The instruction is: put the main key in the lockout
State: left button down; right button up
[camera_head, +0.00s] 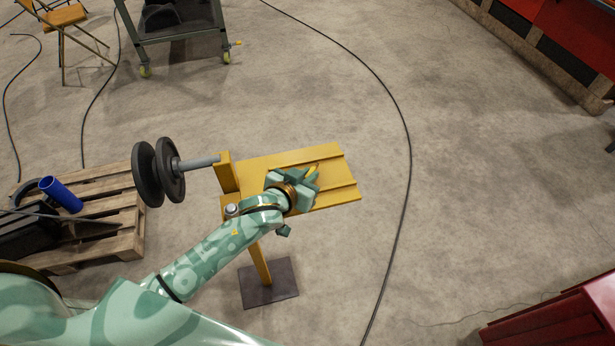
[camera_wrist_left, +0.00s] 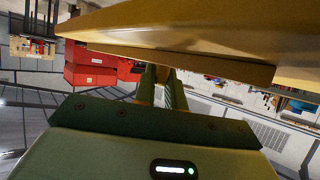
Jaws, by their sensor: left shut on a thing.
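My left gripper (camera_head: 312,174) is over the right part of the yellow shelf of a stand (camera_head: 270,164). It is shut on a small yellow thing (camera_head: 313,168), mostly hidden by the fingers; I cannot tell whether it is the main key. In the left wrist view, the fingers (camera_wrist_left: 162,82) point away below the shelf's big yellow edge (camera_wrist_left: 180,62), with a yellow strip between them. A small grey round part (camera_head: 232,209) sits at the stand's near left corner, beside my arm. I cannot make out which part is the lockout. My right gripper is not in view.
A black pulley (camera_head: 172,170) on a grey shaft juts left from the stand. A wooden pallet (camera_head: 125,240) with a blue cylinder (camera_head: 61,194) lies to the left. A red object (camera_head: 555,322) stands lower right.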

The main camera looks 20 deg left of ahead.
pick_arm(q)
jog(key=c, duration=1.5)
grip_release()
